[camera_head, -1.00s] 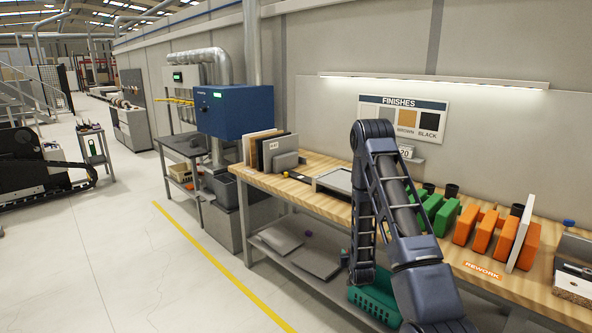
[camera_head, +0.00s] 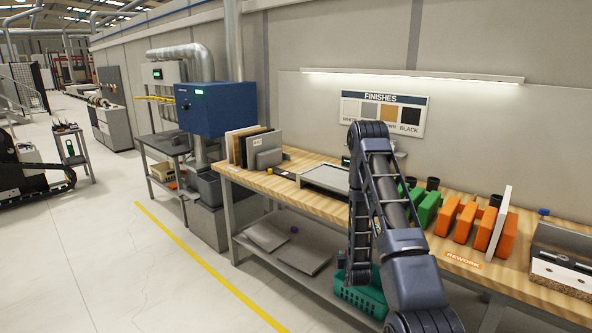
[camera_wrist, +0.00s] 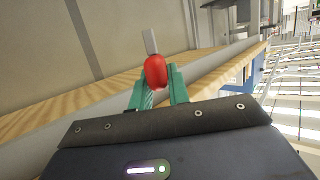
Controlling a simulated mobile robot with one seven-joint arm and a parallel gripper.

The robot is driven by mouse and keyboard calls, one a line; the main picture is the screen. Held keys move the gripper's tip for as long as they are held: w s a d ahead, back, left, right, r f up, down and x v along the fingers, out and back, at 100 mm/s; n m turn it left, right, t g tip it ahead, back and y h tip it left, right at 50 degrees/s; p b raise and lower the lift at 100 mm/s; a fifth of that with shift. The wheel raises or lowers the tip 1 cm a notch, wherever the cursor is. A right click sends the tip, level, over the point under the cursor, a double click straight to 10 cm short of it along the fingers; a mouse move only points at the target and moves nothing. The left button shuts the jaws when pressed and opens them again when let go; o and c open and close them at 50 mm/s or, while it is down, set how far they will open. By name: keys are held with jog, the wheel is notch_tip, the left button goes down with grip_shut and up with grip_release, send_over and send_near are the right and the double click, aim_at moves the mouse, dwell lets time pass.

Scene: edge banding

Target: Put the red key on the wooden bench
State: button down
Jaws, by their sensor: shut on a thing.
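The red key (camera_wrist: 156,71) has a rounded red head and a pale grey shaft that points up in the wrist view. My gripper (camera_wrist: 157,80) has green fingers and is shut on the red head. The wooden bench (camera_head: 313,207) runs along the wall in the head view. Its wooden top also shows behind the key in the wrist view (camera_wrist: 207,62). In the head view my arm bends down in front of the bench's front edge, and I cannot make out the key there.
On the bench are a grey tray (camera_head: 325,178), upright panels (camera_head: 268,158), green blocks (camera_head: 429,209), orange blocks (camera_head: 465,222) and a REWORK label (camera_head: 463,260). Bare wood shows left of my arm.

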notch_tip(320, 180, up, 44)
jog(key=s+d+r, duration=0.1)
jog(key=s+d, duration=0.1)
jog(key=d, duration=1)
jog(key=s+d+r, duration=0.1)
jog(key=s+d, duration=0.1)
jog(key=d, duration=1)
jog(key=s+d+f, duration=0.3)
jog(key=s+d, duration=1.1)
jog(key=d, duration=0.1)
notch_tip(320, 180, down, 24)
jog(key=shift+a+f, duration=0.1)
jog(key=shift+f, duration=0.15)
jog(key=shift+f, duration=0.15)
